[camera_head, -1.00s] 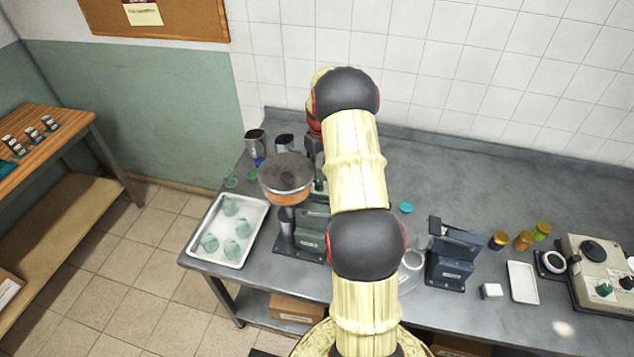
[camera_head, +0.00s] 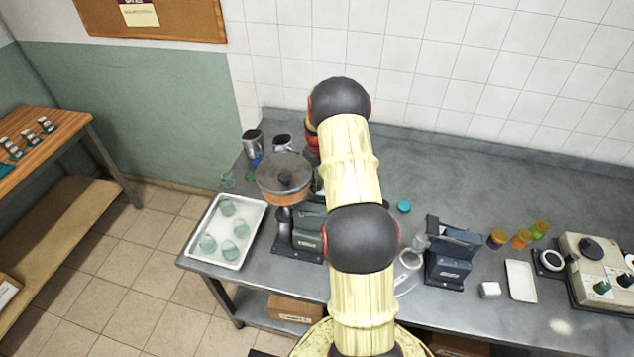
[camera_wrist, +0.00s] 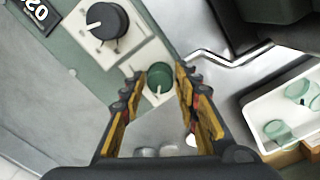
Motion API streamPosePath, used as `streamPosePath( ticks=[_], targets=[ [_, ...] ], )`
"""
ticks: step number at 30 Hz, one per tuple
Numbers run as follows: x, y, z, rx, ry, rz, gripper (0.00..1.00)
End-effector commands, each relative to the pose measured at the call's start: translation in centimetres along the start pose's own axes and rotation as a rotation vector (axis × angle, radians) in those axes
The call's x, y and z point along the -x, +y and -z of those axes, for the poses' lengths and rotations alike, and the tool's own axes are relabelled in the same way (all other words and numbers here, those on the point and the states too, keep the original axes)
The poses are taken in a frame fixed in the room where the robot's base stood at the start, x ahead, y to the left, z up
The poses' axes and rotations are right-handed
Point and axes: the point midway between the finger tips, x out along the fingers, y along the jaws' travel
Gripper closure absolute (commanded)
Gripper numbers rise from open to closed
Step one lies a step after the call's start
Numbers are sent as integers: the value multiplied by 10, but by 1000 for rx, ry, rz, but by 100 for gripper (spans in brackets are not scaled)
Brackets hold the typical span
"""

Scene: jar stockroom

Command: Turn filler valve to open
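The filler (camera_head: 287,222), with a round orange-brown hopper on top, stands at the left end of the bench in the head view. In the wrist view, its green-grey panel (camera_wrist: 165,20) carries a black knob (camera_wrist: 107,22) and a smaller green knob (camera_wrist: 158,78), each with a white pointer line. I cannot tell from labels which one is the valve. My gripper (camera_wrist: 157,77) is open, and the green knob shows between its fingertips. Whether the fingers touch it I cannot tell. In the head view my arm hides the gripper.
A white tray (camera_head: 250,214) with several greenish glass jars stands left of the filler. Metal cups (camera_head: 252,142) stand behind it. A dark device (camera_head: 452,252), coloured small jars (camera_head: 521,239) and a beige machine (camera_head: 597,265) stand to the right.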

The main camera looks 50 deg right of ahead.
Motion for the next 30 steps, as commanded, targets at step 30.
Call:
streamPosePath(
  ticks=[30],
  targets=[
    [0, 0, 0, -118, 1, 0, 100]
  ],
)
